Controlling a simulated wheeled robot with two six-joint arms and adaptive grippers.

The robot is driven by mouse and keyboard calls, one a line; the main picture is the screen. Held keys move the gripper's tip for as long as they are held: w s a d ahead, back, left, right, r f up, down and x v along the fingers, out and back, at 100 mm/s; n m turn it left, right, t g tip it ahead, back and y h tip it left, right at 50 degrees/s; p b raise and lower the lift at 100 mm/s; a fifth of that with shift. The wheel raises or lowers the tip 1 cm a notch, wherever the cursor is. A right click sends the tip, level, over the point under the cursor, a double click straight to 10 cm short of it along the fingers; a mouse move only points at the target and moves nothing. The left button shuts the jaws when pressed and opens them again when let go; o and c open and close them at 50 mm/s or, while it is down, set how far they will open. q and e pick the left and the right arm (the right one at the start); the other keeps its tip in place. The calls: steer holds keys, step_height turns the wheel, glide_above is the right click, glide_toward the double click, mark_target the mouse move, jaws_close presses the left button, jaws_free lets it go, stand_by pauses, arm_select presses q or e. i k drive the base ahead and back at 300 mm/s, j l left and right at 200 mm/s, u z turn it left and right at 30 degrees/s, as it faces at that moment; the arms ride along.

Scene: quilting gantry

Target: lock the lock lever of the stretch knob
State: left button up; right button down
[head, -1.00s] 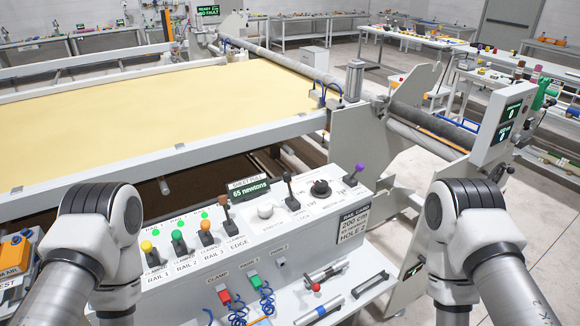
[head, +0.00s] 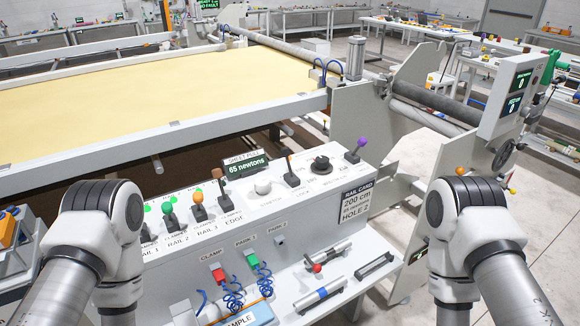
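The stretch knob (head: 263,187) is a pale round knob on the sloping top of the control console, above the label "STRETCH". The lock lever (head: 291,178) stands just to its right, above the label "LOCK". It is a short dark lever with a brown tip and looks nearly upright; I cannot tell whether it is locked. The display (head: 246,167) behind the knob reads 65 newtons. Only upper parts of my two arms show, at the left and right edges of the console. Neither gripper is in view.
A black dial (head: 320,164) and a purple-tipped lever (head: 356,150) stand right of the lock lever. An edge lever (head: 222,190) and coloured rail levers (head: 197,205) stand to the left. Coiled blue cables (head: 233,290) hang in front. Yellow fabric (head: 150,90) lies behind.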

mark_target(285, 151)
steer(key=i+l+u, duration=0.5)
steer(key=l, duration=0.3)
steer(key=i+l+u, duration=0.25)
steer(key=i+l, duration=0.1)
steer(key=l, duration=0.1)
